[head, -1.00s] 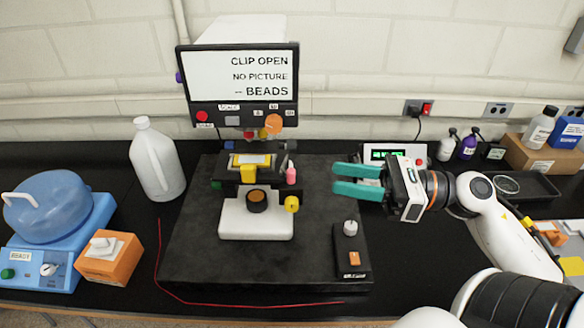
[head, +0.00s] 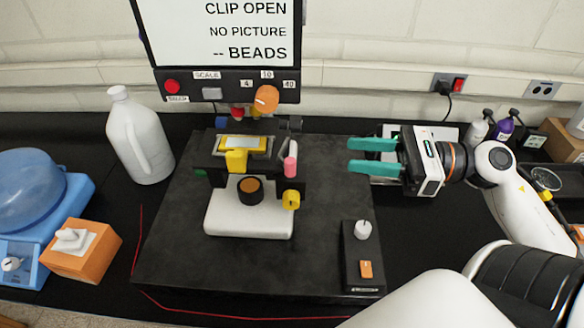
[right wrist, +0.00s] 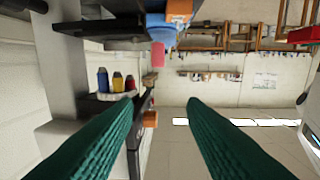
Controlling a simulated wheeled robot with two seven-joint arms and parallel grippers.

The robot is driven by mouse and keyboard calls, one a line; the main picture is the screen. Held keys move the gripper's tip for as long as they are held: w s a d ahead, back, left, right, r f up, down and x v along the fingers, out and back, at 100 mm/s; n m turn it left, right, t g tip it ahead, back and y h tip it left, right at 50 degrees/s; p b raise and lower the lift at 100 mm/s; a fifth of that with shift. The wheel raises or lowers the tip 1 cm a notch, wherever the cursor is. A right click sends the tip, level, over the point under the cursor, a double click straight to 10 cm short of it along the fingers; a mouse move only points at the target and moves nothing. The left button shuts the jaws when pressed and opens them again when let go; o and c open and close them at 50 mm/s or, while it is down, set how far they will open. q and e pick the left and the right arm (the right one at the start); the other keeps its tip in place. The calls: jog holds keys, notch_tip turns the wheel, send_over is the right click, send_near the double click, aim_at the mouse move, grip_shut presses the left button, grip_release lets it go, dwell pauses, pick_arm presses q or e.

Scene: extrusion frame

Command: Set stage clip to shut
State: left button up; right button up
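The microscope's stage (head: 207,163) stands above its white base (head: 248,215) on a dark slab. A yellow clip part (head: 237,160) sits at the front of the stage, beside a yellow-edged slide (head: 244,142). A pink knob (head: 290,166) is at the stage's right side. The screen (head: 225,35) reads "CLIP OPEN", "NO PICTURE" and "-- BEADS". My right gripper (head: 372,156), with green fingers, is open and empty to the right of the stage, clear of it. Its fingers (right wrist: 160,110) also show apart in the right wrist view. My left gripper is not in view.
A control box with a knob (head: 363,231) stands on the slab (head: 320,220) at front right. A white jug (head: 140,137), an orange box (head: 82,248) and a blue machine (head: 40,195) are at left. A red cord lies in front.

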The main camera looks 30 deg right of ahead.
aim_at(290, 161)
jog(key=shift+w+a+f+p, duration=0.6)
jog(key=shift+w+a, duration=0.7)
jog(key=shift+a, duration=0.25)
jog(key=shift+w+a+f+p, duration=0.5)
jog(key=shift+w+a+p, duration=0.25)
jog(key=shift+w+a, duration=0.65)
jog(key=shift+w+a+f+p, duration=0.6)
jog(key=shift+w+a, duration=0.55)
jog(key=shift+a, duration=0.55)
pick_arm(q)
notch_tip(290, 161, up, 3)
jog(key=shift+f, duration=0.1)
pick_arm(e)
grip_shut()
